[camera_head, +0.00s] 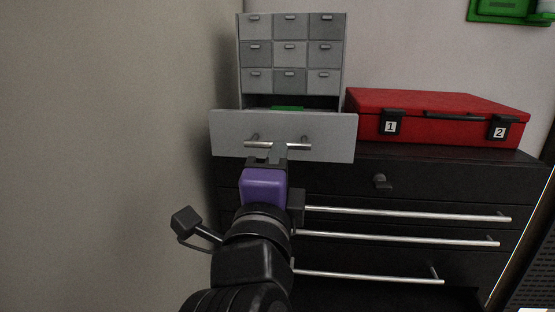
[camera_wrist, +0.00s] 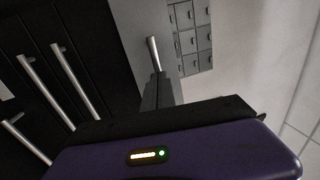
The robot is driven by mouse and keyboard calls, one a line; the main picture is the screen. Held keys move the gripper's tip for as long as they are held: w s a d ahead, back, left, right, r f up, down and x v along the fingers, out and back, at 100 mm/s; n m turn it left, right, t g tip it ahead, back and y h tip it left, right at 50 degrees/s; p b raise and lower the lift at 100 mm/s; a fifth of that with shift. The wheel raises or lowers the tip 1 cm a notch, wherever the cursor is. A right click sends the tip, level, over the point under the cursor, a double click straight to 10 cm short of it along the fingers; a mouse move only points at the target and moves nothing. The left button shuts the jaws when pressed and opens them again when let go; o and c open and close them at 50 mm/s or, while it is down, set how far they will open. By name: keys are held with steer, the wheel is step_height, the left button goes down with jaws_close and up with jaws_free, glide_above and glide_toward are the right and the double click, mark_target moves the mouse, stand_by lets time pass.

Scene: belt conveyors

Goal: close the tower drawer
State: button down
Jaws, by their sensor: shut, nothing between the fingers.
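The grey drawer tower (camera_head: 290,54) stands on the dark cabinet against the back wall. Its wide bottom drawer (camera_head: 230,133) is pulled out toward me, and something green shows inside behind its front panel. A metal bar handle (camera_head: 298,145) runs across that front. My gripper (camera_head: 278,148) is shut and empty, with its fingertips at the handle; I cannot tell whether they touch it. In the wrist view, the drawer front (camera_wrist: 140,30) and handle (camera_wrist: 153,52) show just beyond my fingers (camera_wrist: 158,80). The purple body of my gripper hides the lower part of that view.
A red case (camera_head: 435,112) with latches marked 1 and 2 lies right of the tower on the cabinet. A bare wall (camera_head: 110,130) stands close on the left.

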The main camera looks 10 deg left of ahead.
mark_target(287, 133)
steer(key=w+b, duration=0.2)
steer(key=w, duration=0.2)
steer(key=w+b, duration=0.3)
steer(key=w, duration=0.2)
steer(key=w+b, duration=0.3)
steer(key=w, duration=0.1)
steer(key=shift+w+d+f, duration=0.15)
steer(key=shift+w+d, duration=0.05)
steer(key=shift+d, duration=0.05)
steer(key=shift+w, duration=0.6)
steer(key=shift+d+r, duration=0.1)
steer(key=shift+r, duration=0.25)
steer(key=shift+w+r, duration=0.1)
steer(key=shift+d, duration=0.1)
